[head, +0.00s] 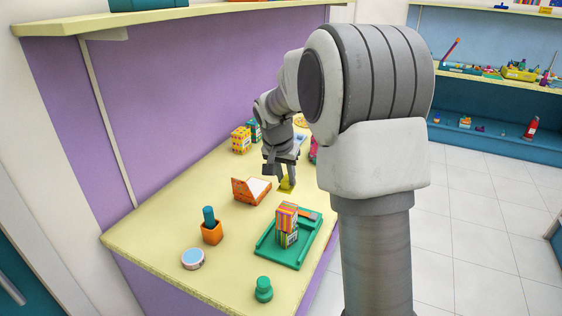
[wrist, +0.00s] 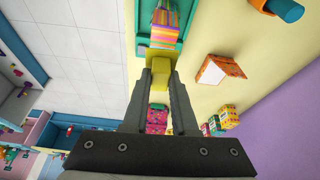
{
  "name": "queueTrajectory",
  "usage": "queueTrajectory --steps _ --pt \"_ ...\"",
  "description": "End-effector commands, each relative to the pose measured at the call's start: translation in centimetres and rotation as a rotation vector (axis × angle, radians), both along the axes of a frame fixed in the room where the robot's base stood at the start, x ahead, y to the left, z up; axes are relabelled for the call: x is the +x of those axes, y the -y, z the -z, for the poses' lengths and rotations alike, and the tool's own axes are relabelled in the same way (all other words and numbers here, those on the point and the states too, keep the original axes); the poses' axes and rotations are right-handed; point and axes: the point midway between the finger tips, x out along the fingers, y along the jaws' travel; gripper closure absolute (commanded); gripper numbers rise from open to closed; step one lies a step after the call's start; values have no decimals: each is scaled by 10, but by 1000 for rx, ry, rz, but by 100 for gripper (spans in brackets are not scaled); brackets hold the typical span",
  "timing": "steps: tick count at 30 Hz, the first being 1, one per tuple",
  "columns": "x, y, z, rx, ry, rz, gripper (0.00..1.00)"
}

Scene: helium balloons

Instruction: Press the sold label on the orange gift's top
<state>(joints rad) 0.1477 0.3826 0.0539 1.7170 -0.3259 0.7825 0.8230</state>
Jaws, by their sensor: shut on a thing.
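My gripper (head: 287,183) is shut on a small yellow block with a flat yellow plate, which looks like the sold label (head: 286,188). In the wrist view the yellow piece (wrist: 160,70) sits between the fingertips (wrist: 160,80); no writing on it can be read. An orange, striped gift (head: 286,216) stands on another patterned gift (head: 287,238) in the green tray, nearer the head camera than my gripper. The striped gift also shows beyond the fingertips in the wrist view (wrist: 164,18). The label appears apart from it.
The green tray (head: 266,254) lies near the table's right edge. An orange folded stand (head: 246,190), orange cup with a teal cylinder (head: 211,232), round tin (head: 193,259) and green knob (head: 263,289) stand around it. An orange-yellow patterned box (head: 241,140) is at the back.

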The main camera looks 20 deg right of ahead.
Motion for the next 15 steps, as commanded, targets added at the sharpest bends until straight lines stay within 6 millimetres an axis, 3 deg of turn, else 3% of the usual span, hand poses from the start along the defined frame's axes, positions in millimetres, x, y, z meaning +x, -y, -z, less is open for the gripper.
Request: queueTrajectory --steps 6,15 --pt "4 8 -16 6 4 62 100" --pt "4 8 -16 6 3 66 100"
